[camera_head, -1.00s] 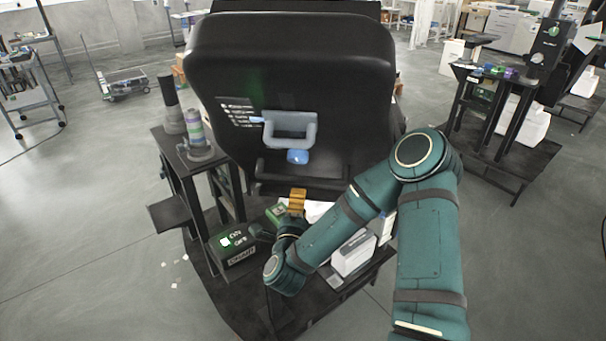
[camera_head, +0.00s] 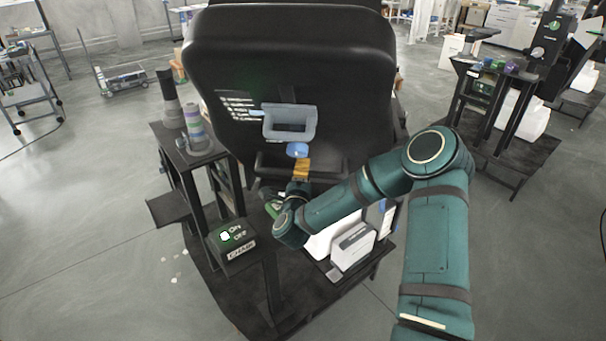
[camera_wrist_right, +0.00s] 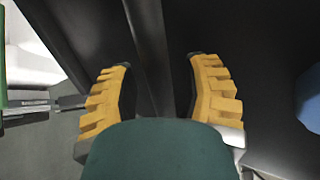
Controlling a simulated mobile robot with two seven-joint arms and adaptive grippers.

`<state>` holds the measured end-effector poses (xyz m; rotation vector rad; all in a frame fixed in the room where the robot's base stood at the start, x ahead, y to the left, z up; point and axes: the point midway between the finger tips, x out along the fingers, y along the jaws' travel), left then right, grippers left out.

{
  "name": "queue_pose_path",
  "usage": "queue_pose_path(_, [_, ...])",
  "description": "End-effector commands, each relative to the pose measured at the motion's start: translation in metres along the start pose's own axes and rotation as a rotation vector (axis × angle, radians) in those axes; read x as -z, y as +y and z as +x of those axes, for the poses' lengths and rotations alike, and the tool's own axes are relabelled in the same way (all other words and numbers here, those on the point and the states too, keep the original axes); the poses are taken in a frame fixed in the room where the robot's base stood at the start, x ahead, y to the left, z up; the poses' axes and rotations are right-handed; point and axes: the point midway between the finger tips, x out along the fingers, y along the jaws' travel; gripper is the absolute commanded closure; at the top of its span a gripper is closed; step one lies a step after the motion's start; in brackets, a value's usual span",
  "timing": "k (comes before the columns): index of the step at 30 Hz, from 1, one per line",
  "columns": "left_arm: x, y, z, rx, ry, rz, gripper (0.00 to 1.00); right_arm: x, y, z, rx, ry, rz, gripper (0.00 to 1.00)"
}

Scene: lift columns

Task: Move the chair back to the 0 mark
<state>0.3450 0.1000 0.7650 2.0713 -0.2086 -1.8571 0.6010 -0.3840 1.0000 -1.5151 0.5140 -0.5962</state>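The chair back (camera_head: 290,70) is a large black panel in the middle of the head view. It carries a grey-blue handle (camera_head: 290,122), with a blue knob (camera_head: 298,150) just below. White scale marks (camera_head: 238,106) run to the left of the handle; their numbers are too small to read. My right gripper (camera_head: 302,165) is just below the blue knob. In the right wrist view its two yellow fingers (camera_wrist_right: 160,65) stand wide apart with nothing between them. A blue rounded part (camera_wrist_right: 309,102) shows at that view's right edge. My left gripper is not in view.
A control box (camera_head: 232,242) marked CHAIR and ON/OFF, with a lit switch, stands at the lower left. A black stand with a striped column (camera_head: 195,128) is left of the chair. A white box (camera_head: 352,245) sits below my right forearm. Open floor lies to both sides.

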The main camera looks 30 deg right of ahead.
Motion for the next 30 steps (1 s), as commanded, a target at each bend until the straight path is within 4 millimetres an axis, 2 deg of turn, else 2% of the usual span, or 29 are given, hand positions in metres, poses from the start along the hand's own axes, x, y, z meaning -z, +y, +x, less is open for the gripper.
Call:
queue_pose_path(1, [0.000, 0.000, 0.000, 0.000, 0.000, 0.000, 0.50, 0.000, 0.000, 0.000, 0.000, 0.000, 0.000, 0.73])
queue_pose_path(3, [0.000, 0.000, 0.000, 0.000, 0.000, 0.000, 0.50, 0.000, 0.000, 0.000, 0.000, 0.000, 0.000, 0.98])
queue_pose_path(4, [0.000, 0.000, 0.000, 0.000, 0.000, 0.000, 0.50, 0.000, 0.000, 0.000, 0.000, 0.000, 0.000, 1.00])
queue_pose_path(11, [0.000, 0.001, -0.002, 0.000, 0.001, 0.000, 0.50, 0.000, -0.002, 0.001, -0.003, 0.000, 0.000, 1.00])
queue_pose_path(19, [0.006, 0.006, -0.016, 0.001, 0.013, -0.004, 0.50, 0.000, -0.018, 0.011, -0.039, 0.001, 0.001, 1.00])
queue_pose_path(23, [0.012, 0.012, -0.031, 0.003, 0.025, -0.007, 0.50, 0.000, -0.033, 0.021, -0.077, 0.002, 0.002, 1.00])
queue_pose_path(30, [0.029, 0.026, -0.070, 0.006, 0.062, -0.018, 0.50, -0.001, -0.067, 0.054, -0.198, 0.003, 0.003, 1.00])
